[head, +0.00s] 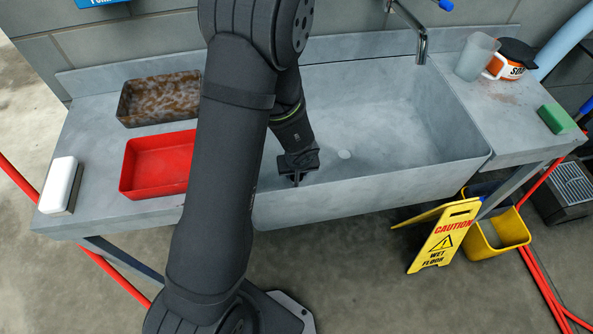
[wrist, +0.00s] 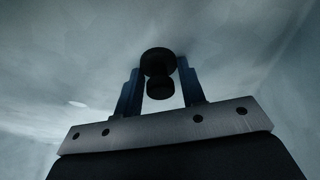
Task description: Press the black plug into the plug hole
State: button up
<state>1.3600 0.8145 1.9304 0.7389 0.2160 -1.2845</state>
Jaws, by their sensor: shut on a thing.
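My gripper (head: 297,180) is down inside the grey sink basin, left of its middle. In the wrist view my gripper (wrist: 160,75) has its two blue fingers on either side of the black plug (wrist: 158,62), shut on its narrow middle. The plug shows a wide round disc and a smaller round knob. In the head view the plug is not clear against my dark gripper.
The sink (head: 420,120) has raised walls around my gripper. A tap (head: 420,45) stands at its back. A red tray (head: 150,165), a brown soiled tray (head: 160,98) and a white box (head: 60,186) are on the left counter. A jug (head: 476,57), a soap tub (head: 508,62) and a green sponge (head: 557,119) are on the right.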

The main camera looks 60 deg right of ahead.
jog(key=shift+a+f, duration=0.1)
jog(key=shift+f, duration=0.05)
jog(key=shift+r, duration=2.55)
